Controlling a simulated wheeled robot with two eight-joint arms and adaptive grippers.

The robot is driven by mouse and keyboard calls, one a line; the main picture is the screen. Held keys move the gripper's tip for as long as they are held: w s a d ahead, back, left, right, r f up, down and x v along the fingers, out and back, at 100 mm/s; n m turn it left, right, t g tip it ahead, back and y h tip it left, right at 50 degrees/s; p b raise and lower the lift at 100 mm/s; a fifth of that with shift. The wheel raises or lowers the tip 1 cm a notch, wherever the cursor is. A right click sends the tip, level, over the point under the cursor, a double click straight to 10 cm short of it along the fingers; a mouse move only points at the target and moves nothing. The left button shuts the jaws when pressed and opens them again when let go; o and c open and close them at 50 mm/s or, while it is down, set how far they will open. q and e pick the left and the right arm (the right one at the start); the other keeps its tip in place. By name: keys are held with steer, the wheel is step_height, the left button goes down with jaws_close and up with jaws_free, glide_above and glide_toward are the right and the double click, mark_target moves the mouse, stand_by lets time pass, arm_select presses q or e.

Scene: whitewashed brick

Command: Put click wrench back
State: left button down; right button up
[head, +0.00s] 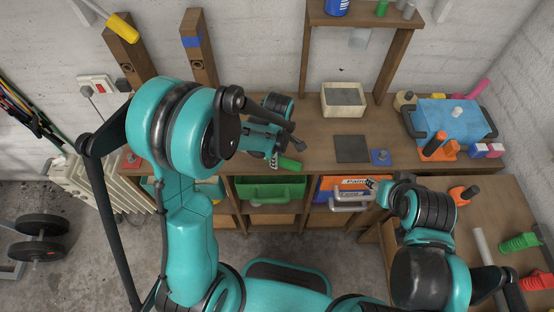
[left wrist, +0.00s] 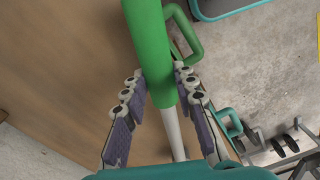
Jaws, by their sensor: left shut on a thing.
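The click wrench shows as a green handle (head: 290,163) with a pale metal shaft, at the front edge of the wooden workbench in the head view. In the left wrist view the green handle (left wrist: 153,50) runs between the fingers, with the shaft below it. My left gripper (head: 275,158) is shut on it; its fingers (left wrist: 157,80) lie on both sides of the handle. The wrench's far end is hidden. My right gripper (head: 372,184) is low at the right of the bench, near an orange box; its finger opening is too small to judge.
The workbench holds an open box (head: 343,112), a dark square plate (head: 351,149), a small blue piece (head: 381,157) and a blue toolbox (head: 420,120). A green bin (head: 268,197) and the orange box (head: 340,183) sit below. The bench middle has bare room.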

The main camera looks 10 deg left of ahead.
arm_select(q)
steer(key=shift+f, duration=0.6)
steer(key=shift+r, duration=0.1)
steer(key=c, duration=1.2)
jaws_free()
